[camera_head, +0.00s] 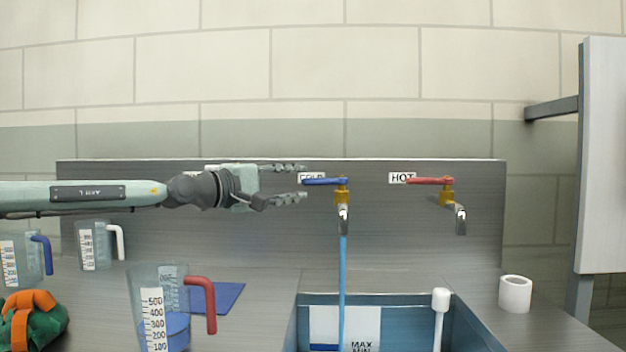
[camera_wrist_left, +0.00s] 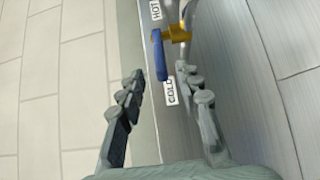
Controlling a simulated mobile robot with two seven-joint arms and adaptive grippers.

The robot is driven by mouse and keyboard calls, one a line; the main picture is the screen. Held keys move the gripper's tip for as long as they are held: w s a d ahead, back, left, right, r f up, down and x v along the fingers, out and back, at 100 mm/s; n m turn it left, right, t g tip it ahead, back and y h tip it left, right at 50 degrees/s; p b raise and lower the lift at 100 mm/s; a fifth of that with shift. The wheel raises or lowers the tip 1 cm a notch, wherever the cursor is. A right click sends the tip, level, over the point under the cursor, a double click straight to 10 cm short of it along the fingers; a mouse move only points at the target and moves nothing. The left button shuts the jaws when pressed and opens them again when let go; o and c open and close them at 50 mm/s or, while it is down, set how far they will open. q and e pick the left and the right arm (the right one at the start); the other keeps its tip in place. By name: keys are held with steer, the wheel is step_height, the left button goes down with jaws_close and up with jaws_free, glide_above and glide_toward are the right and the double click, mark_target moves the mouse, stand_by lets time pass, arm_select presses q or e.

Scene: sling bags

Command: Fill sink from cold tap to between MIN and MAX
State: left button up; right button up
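The cold tap (camera_head: 343,210) has a blue lever (camera_head: 325,181) pointing left, beside a partly covered COLD label. A blue stream of water (camera_head: 342,270) runs from its spout into the sink (camera_head: 400,300). A white plate (camera_head: 361,325) marked MAX and MIN shows in the sink; the water level is cut off by the frame. My left gripper (camera_head: 304,182) is open at the left of the lever. In the left wrist view the blue lever (camera_wrist_left: 160,56) lies just beyond the open fingers (camera_wrist_left: 168,85), apparently not gripped. My right gripper is out of view.
The hot tap (camera_head: 452,205) has a red lever (camera_head: 430,181). A measuring jug with a red handle (camera_head: 205,300) stands left of the sink by a blue cloth (camera_head: 218,297). More jugs (camera_head: 95,245) stand farther left. A white roll (camera_head: 515,294) is at right, and a white-topped rod (camera_head: 440,305) in the sink.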

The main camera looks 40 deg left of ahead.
mark_target(303, 183)
arm_select(q)
steer(key=x, duration=0.3)
steer(key=shift+w+f+p, duration=0.1)
steer(key=shift+w+p, duration=0.15)
steer(key=shift+p, duration=0.15)
steer(key=shift+x, duration=0.9)
steer(key=shift+w, duration=0.25)
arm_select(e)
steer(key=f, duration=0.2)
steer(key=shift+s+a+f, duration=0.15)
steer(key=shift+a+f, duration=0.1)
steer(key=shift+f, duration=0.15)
arm_select(q)
steer(key=shift+c, duration=0.4)
jaws_close()
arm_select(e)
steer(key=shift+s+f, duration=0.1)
